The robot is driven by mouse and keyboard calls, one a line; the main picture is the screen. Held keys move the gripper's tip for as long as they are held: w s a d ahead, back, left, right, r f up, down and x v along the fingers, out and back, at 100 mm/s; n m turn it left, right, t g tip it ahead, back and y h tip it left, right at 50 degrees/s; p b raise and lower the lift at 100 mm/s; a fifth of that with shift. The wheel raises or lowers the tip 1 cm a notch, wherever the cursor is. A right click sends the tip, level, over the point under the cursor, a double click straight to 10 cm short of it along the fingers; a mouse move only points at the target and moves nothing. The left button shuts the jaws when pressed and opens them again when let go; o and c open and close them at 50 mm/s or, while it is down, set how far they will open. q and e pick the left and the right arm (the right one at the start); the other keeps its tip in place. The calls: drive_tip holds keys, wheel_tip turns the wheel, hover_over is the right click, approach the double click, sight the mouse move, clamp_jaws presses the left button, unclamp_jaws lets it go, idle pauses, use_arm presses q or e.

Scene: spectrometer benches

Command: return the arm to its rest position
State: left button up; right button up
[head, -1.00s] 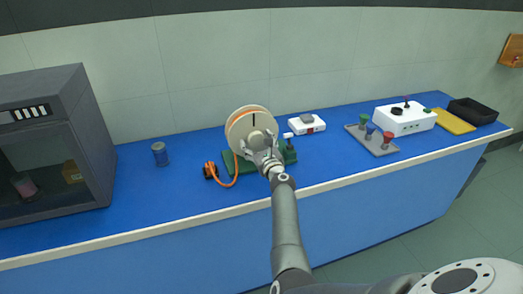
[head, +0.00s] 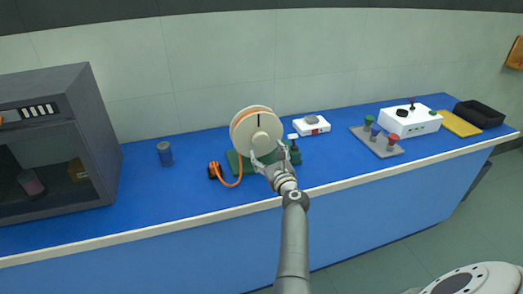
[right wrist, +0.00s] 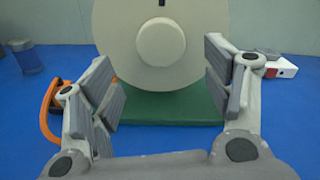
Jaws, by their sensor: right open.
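My right gripper (head: 275,160) is open in front of the cream reel (head: 258,133) on its green base (head: 308,156). In the right wrist view its two fingers (right wrist: 160,92) stand wide apart, with nothing between them. The reel's round face and centre hub (right wrist: 162,42) show beyond the fingertips, apart from them as far as I can see. My right arm reaches up from the bottom of the head view over the bench's front edge. My left gripper is not in view.
An orange cable with a dark plug (head: 214,170) lies left of the reel. A blue can (head: 165,153) and a grey cabinet (head: 105,135) stand further left. A white box (head: 311,126), a grey peg plate (head: 376,142) and a white control box (head: 407,120) stand right. Blue bench (head: 200,205) is clear in front.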

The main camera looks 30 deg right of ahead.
drive_tip(key=s+a+f+n+g+y, duration=0.1)
drive_tip(key=s+a+n, duration=0.1)
drive_tip(key=n, duration=0.2)
drive_tip(key=s+a+f+n+y, duration=0.2)
drive_tip(key=a+n, duration=0.1)
drive_tip(key=n, duration=0.2)
drive_tip(key=s+a+f+n+g+y, duration=0.1)
drive_tip(key=s+a+n+y, duration=0.1)
drive_tip(key=n, duration=0.3)
drive_tip(key=shift+s+a+f+g, duration=0.15)
drive_tip(key=shift+s+a+g, duration=0.15)
drive_tip(key=shift+s+a, duration=0.15)
drive_tip(key=s+a+f+n+g+y, duration=0.1)
drive_tip(key=s+a+f+n+g, duration=0.55)
drive_tip(key=s+n, duration=0.5)
drive_tip(key=s+a+f+n+g+h, duration=0.1)
drive_tip(key=s+a+f+n+g, duration=0.15)
drive_tip(key=s+n, duration=0.6)
drive_tip(key=s+a+f+n+g+h, duration=0.1)
drive_tip(key=s+a+n+g, duration=0.25)
drive_tip(key=s, duration=1.05)
wheel_tip(320, 180, down, 24)
drive_tip(key=s, duration=0.1)
drive_tip(key=s+d+f+g, duration=0.1)
drive_tip(key=s+d+f, duration=0.1)
drive_tip(key=s+f, duration=1.5)
drive_tip(key=shift+s+d+f+n, duration=0.15)
drive_tip(key=shift+s+d+n, duration=0.15)
drive_tip(key=shift+d+n, duration=0.05)
